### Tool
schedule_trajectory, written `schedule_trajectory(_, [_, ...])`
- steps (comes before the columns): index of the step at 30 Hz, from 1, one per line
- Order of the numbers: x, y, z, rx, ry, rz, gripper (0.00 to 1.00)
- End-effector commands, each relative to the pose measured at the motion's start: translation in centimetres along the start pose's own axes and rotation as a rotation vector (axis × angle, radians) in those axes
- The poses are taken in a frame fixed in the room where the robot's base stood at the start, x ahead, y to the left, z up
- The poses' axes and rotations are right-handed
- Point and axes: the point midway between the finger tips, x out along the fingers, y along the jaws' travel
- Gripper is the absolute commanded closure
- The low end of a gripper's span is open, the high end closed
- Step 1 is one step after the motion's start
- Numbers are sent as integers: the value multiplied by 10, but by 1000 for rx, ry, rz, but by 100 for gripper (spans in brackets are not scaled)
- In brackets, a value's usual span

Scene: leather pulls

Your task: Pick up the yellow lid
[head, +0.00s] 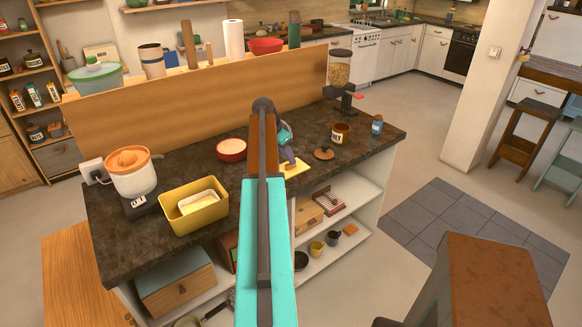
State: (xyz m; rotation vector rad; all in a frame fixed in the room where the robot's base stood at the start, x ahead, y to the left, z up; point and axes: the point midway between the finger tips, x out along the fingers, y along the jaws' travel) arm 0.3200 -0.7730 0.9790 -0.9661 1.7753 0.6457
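The yellow lid (296,169) is at the middle of the dark counter, partly hidden behind my arm and gripper. My gripper (290,160) is right over it, pointing down. Its fingers are too small and too covered to show whether they are open or shut, or whether they touch the lid. A yellow open box (180,224) with a pale block (198,201) inside stands at the counter's front left.
On the dark counter (122,238) are a juicer (133,182), a red bowl (231,150), a brown round lid (323,153), a jar (340,134), a blue bottle (377,125) and a dispenser (340,70). A wooden raised ledge (200,105) runs behind. The right front counter is fairly clear.

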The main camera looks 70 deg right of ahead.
Motion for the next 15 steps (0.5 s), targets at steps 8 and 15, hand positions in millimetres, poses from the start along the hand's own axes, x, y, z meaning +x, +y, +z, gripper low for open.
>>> schedule_trajectory(8, [24,0,1,-1,-1,1,66])
schedule_trajectory(15, [36,0,2,-1,0,-1,66])
